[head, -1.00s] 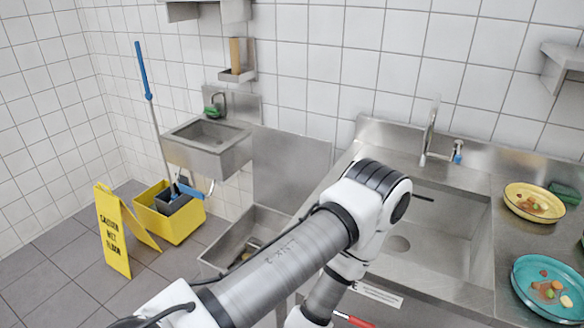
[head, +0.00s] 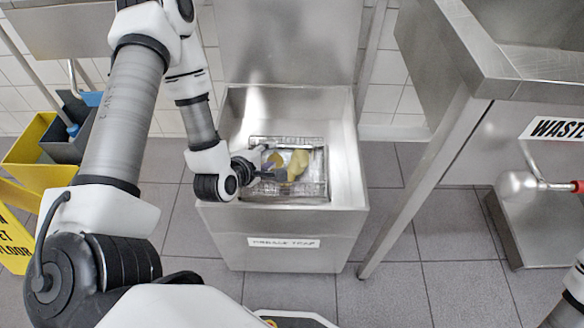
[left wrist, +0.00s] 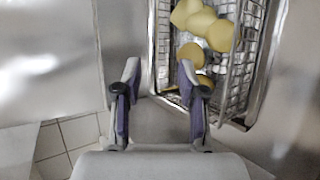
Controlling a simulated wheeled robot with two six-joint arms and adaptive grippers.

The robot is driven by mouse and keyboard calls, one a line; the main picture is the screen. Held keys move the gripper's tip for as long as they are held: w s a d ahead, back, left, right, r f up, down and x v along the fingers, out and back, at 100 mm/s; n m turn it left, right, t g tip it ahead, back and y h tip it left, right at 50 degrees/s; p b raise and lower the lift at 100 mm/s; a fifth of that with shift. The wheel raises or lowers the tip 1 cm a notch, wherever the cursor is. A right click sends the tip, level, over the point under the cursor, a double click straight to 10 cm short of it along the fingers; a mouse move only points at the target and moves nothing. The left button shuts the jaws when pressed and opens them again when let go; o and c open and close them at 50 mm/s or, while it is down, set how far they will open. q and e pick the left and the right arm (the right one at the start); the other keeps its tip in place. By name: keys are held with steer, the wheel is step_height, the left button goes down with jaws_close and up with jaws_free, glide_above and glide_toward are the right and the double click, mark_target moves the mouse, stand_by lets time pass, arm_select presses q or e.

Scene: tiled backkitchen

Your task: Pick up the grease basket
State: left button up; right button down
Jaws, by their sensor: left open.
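The grease basket (head: 318,188) is a wire mesh basket sitting inside the open steel grease trap (head: 345,150). It holds several yellowish lumps (head: 298,163). My left gripper (head: 270,172) is open at the left side of the basket, reaching in over the trap's left wall. In the left wrist view, the mesh basket (left wrist: 238,75) is at the upper right. The open fingers of my left gripper (left wrist: 158,72) straddle the area by its left wall; the right finger overlaps the basket in the picture. I cannot tell whether they touch. My right gripper is out of view.
The trap's upright lid (head: 285,45) stands behind it. A steel sink unit (head: 450,110) with a leg and a red-handled valve (head: 578,187) is on the right. A yellow bucket (head: 40,165) and a yellow floor sign (head: 15,235) are at left. Floor between trap and sink is clear.

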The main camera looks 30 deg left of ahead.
mark_target(281, 147)
arm_select(q)
steer(key=x, duration=0.2)
steer(key=b+x, duration=0.1)
steer(key=x, duration=0.2)
steer(key=b+x, duration=0.1)
steer(key=x, duration=0.1)
steer(key=shift+w+r, duration=0.3)
steer(key=shift+w, duration=0.15)
steer(key=shift+d, duration=0.1)
jaws_close()
